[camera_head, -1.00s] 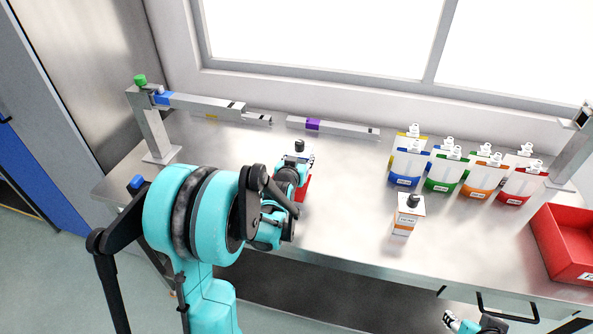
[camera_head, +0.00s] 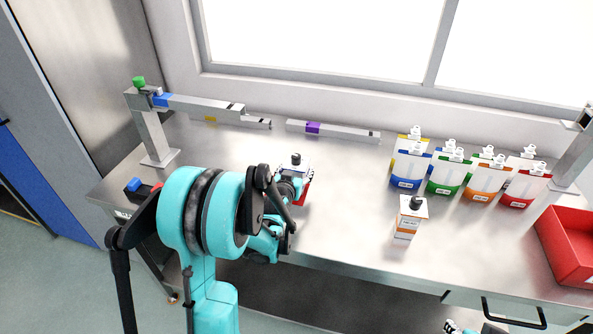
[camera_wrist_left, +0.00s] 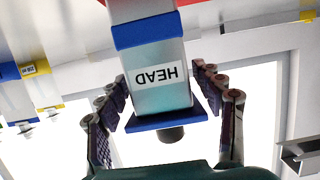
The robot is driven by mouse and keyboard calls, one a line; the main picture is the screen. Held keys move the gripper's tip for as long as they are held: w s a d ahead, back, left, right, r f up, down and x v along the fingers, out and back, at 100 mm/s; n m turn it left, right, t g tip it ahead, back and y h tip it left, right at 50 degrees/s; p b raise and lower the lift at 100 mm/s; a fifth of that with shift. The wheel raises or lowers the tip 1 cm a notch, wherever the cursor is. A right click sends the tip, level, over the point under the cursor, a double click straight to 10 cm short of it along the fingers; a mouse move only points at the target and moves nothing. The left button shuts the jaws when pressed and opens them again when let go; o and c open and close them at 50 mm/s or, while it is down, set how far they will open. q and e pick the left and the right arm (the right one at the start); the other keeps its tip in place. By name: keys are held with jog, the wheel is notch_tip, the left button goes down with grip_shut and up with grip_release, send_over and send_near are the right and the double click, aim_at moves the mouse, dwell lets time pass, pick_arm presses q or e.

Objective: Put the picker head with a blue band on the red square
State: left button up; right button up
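The picker head with a blue band is upright in my left gripper. In the left wrist view its grey body (camera_wrist_left: 158,88) shows upside down, with a HEAD label, a blue band, a blue plate and a black knob. In the head view its black knob (camera_head: 296,158) and pale top show past my arm. The red square (camera_head: 305,191) shows partly beneath the head; the arm hides the rest. Whether the head's underside touches it is hidden.
A picker head with an orange band (camera_head: 406,224) stands to the right. Several coloured pouches (camera_head: 443,180) stand behind it. A red bin (camera_head: 566,240) is at the right edge. Bars with yellow and purple bands (camera_head: 335,131) lie at the back. My right arm (camera_head: 456,327) barely shows.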

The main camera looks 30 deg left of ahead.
pick_arm(q)
jog(key=shift+r, duration=0.25)
jog(key=s+d+r+m+g+h+p, duration=0.1)
jog(key=s+d+g, duration=0.1)
jog(key=s+d, duration=0.4)
jog(key=s+d+r+m+g+h, duration=0.1)
jog(key=s+d, duration=0.5)
jog(key=s, duration=0.7)
jog(key=s+d+r+m+g+h+p, duration=0.1)
jog(key=s+d+g, duration=0.3)
jog(key=s, duration=0.6)
jog(key=d+r, duration=0.1)
jog(key=d, duration=0.1)
jog(key=shift+s+d+r+h+p, duration=0.25)
jog(key=shift+s+d+h+p, duration=0.05)
jog(key=shift+d+h+p, duration=0.1)
